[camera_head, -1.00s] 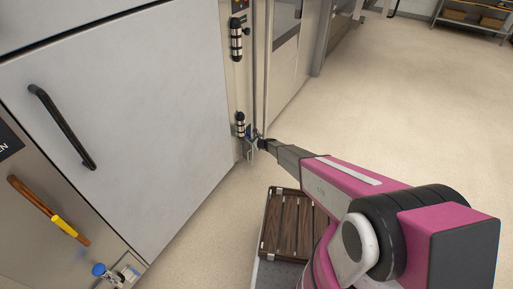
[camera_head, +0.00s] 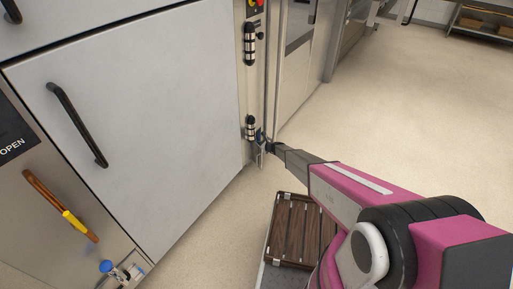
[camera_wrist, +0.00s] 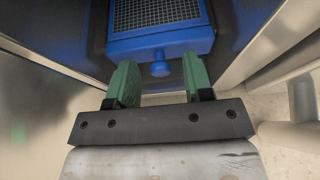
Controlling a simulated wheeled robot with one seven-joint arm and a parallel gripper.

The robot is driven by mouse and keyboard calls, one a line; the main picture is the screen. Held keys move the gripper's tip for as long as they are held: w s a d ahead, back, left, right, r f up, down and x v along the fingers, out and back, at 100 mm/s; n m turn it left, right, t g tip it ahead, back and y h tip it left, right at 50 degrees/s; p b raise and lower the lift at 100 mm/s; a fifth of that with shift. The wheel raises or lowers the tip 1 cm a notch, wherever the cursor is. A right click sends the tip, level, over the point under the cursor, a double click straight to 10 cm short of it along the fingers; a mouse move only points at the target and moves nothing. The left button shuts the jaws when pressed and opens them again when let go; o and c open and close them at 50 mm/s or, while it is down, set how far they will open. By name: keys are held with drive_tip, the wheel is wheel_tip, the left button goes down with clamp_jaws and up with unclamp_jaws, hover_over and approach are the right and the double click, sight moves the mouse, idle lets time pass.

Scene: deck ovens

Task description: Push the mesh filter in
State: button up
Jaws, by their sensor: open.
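The mesh filter (camera_wrist: 158,28) is a blue frame around a grey mesh, with a round blue knob (camera_wrist: 160,69) on its near face. It shows at the top of the wrist view, in a dark recess. My gripper (camera_wrist: 156,78) is open, its two green fingers on either side of the knob and apart from it. In the head view my gripper (camera_head: 267,145) is at the narrow panel right of the large white door, low down. There the filter is mostly hidden; only a small bit of blue shows.
A large white door (camera_head: 160,120) with a black handle (camera_head: 77,124) stands at the left. An orange and yellow handle (camera_head: 62,205) and a blue-knobbed valve (camera_head: 106,267) are below it. A slatted wooden top (camera_head: 300,230) is beneath my arm. Open floor (camera_head: 410,110) lies to the right.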

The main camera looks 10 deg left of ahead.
drive_tip(key=v, duration=1)
drive_tip(key=shift+d, duration=0.15)
drive_tip(key=s+d+r+n+g+h, duration=0.2)
drive_tip(key=s+d+r+n+h, duration=0.4)
drive_tip(key=s+d+r+n, duration=0.5)
drive_tip(key=s+d+r+n+g+h, duration=0.2)
drive_tip(key=s+d+r+n+h, duration=0.4)
drive_tip(key=s+d+r, duration=2)
wheel_tip(320, 180, up, 5)
drive_tip(key=s+n, duration=0.2)
drive_tip(key=n, duration=0.3)
drive_tip(key=shift+d+g+h, duration=0.25)
drive_tip(key=shift+g+h, duration=0.05)
